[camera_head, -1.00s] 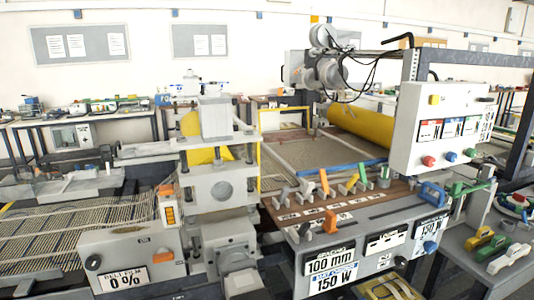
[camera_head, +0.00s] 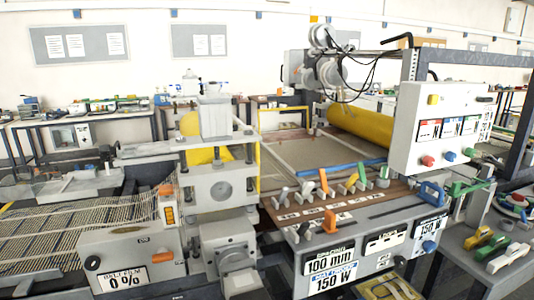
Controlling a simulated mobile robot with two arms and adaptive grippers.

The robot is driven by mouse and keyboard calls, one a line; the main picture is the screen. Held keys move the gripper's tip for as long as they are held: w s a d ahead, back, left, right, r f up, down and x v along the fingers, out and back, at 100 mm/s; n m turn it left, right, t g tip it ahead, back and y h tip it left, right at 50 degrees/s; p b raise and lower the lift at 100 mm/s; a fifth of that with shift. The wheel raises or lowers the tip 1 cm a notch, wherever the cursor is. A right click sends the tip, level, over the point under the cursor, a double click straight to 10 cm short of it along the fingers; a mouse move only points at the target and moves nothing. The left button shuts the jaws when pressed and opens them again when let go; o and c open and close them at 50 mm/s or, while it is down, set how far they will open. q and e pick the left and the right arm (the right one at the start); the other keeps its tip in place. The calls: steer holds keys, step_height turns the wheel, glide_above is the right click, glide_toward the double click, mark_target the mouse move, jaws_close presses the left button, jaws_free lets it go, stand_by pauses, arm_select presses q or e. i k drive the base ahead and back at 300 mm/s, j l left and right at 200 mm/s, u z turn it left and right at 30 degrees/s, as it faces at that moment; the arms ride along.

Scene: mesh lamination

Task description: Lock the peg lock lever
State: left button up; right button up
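Several small levers stand on the brown-topped control panel (camera_head: 372,209) of the machine in the middle. They include a grey lever (camera_head: 280,197), an orange lever (camera_head: 323,181), a green lever (camera_head: 362,177), a separate orange lever (camera_head: 330,221) nearer the front and a blue handle (camera_head: 431,193) at the right end. The labels by the levers are too small to read, so I cannot tell which is the peg lock lever or whether it is locked. Neither of my grippers shows in the head view.
A white control box (camera_head: 440,128) with coloured buttons overhangs the panel on the right. A grey press unit (camera_head: 220,190) stands left of the levers. A mesh (camera_head: 80,225) lies at the left. Green, yellow and white handles lie on a side table (camera_head: 470,262) at lower right.

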mark_target(301, 231)
steer(key=k+l+z, duration=0.15)
steer(key=l+z, duration=0.25)
steer(key=k+l+z, duration=0.1)
steer(key=l+z, duration=0.15)
steer(key=z, duration=0.2)
